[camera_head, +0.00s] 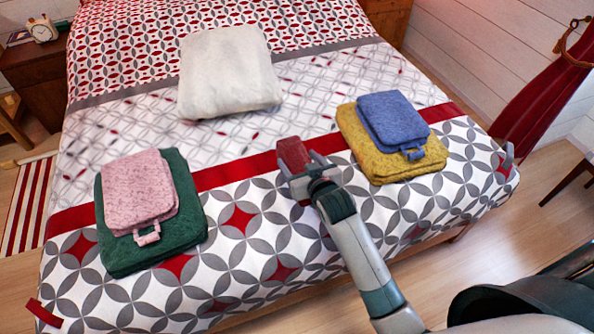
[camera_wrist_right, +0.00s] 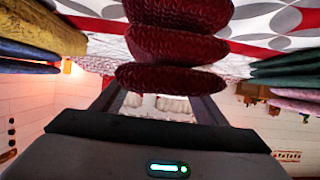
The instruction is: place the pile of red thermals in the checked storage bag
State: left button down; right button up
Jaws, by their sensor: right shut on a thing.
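The pile of red thermals (camera_head: 292,155) is held over the front part of the bed, near its middle. In the right wrist view the pile (camera_wrist_right: 175,45) shows as several thick, dark red, knitted folds. My right gripper (camera_head: 303,169) is shut on the pile, its fingers on either side of it. Whether the pile touches the bedspread I cannot tell. I cannot make out a checked storage bag in either view. My left gripper is not in view.
On the patterned bed (camera_head: 235,275), a pink pile lies on a green one (camera_head: 165,255) at left. A blue pile lies on a yellow one (camera_head: 420,168) at right. A pale folded cloth (camera_head: 228,72) lies further back. Bare bedspread separates them.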

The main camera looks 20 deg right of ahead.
jog(key=shift+w+a+f, duration=0.1)
jog(key=shift+w+a, duration=0.1)
jog(key=shift+a, duration=0.05)
jog(key=shift+f, duration=2.05)
jog(key=shift+f, duration=0.1)
jog(key=o, duration=1.4)
